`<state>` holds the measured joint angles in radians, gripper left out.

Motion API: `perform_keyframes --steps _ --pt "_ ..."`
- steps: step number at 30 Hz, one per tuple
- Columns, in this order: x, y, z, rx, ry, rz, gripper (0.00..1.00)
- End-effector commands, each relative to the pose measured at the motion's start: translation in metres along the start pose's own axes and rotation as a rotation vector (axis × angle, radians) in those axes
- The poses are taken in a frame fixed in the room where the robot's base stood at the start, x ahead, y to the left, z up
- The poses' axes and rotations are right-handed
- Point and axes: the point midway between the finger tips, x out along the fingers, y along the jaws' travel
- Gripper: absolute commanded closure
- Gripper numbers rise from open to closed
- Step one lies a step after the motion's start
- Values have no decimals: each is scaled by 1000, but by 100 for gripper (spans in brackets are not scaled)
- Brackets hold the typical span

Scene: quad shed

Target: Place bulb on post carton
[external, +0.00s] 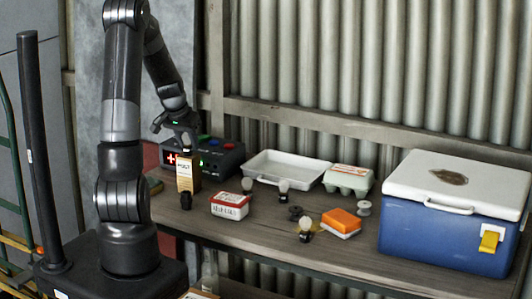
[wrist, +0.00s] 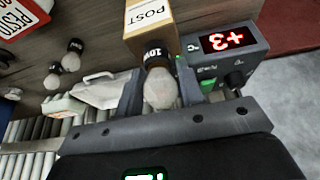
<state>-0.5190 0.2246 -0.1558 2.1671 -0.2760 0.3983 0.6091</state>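The post carton (external: 188,174), a tall tan box with a white label, stands upright on the bench; its POST label shows at the top of the wrist view (wrist: 149,16). A bulb with frosted glass (wrist: 160,88) and a dark base lies between the fingers of my gripper (wrist: 160,80), its base toward the carton. Whether the base touches the carton top is unclear. My gripper (external: 182,141) is just above the carton in the external view. The fingers flank the bulb closely, but I cannot tell whether they press on it. The fingers partly hide the bulb externally.
A box with a red display (external: 222,157) stands close behind the carton.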

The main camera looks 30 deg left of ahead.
Motion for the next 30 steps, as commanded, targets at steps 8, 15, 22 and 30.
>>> perform_keyframes --steps 8,15,22,30 --pt "0 0 0 0 0 0 48" --pt "-4 0 -2 1 1 -1 48" --pt "-34 0 -2 1 4 -3 48" --pt "-86 0 -2 1 4 -2 48"
